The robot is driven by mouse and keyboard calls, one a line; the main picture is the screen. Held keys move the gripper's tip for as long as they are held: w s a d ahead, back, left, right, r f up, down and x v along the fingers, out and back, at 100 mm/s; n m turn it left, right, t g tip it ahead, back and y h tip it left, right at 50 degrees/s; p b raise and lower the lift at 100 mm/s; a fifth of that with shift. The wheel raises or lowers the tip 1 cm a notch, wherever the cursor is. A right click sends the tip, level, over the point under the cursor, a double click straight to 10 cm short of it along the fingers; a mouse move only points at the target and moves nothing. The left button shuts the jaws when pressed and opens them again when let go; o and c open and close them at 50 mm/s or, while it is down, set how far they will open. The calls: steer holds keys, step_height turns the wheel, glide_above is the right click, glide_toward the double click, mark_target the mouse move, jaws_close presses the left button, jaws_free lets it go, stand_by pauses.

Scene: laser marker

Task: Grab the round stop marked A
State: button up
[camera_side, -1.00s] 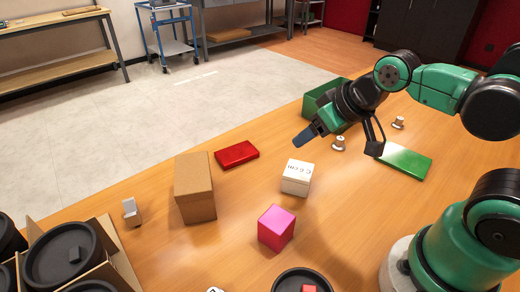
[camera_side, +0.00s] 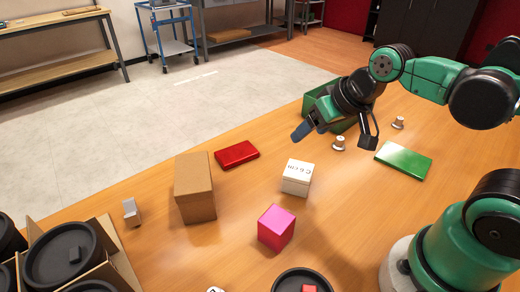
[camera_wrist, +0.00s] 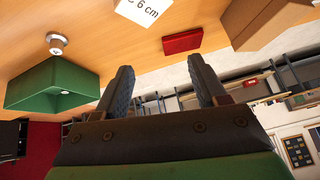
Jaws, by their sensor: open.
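Two small round stops, pale with a metallic look, stand on the wooden table in the side view: a nearer one (camera_side: 339,143) and a farther one (camera_side: 398,122). No letter is readable on either, so I cannot tell which is A. One round stop also shows at upper left in the wrist view (camera_wrist: 57,42).
A green bin (camera_side: 316,98) stands behind my gripper. A green plate (camera_side: 404,161) lies right of the nearer stop. A white lettered box (camera_side: 297,178), pink cube (camera_side: 276,228), red block (camera_side: 237,154) and brown box (camera_side: 193,188) occupy the table. Open wood separates most of them.

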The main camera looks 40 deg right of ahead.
steer(key=w+d+f+m+g+y, duration=0.1)
steer(key=w+d+m+y, duration=0.1)
steer(key=w+d+m, duration=0.45)
steer(key=m+t+y, duration=0.2)
steer(key=m+y, duration=0.2)
steer(key=m, duration=1)
glide_above(341, 138)
steer(key=a, duration=0.2)
steer(key=f, duration=0.6)
steer(key=shift+w+a, duration=0.15)
steer(key=shift+w, duration=0.25)
steer(key=s+d+f+m+t+y, duration=0.1)
steer(key=s+d+f+m, duration=0.1)
steer(key=s+d+f+m+t+y, duration=0.1)
steer(key=s+d+f+m, duration=0.1)
steer(key=d+m, duration=0.1)
steer(key=shift+f, duration=0.2)
steer(key=shift+s+d+f+m+t, duration=0.2)
steer(key=shift+s+m+t, duration=0.1)
steer(key=shift+m, duration=0.05)
steer(key=shift+f+y, duration=0.15)
steer(key=shift+y, duration=0.15)
steer(key=shift+x, duration=2.7)
jaws_close()
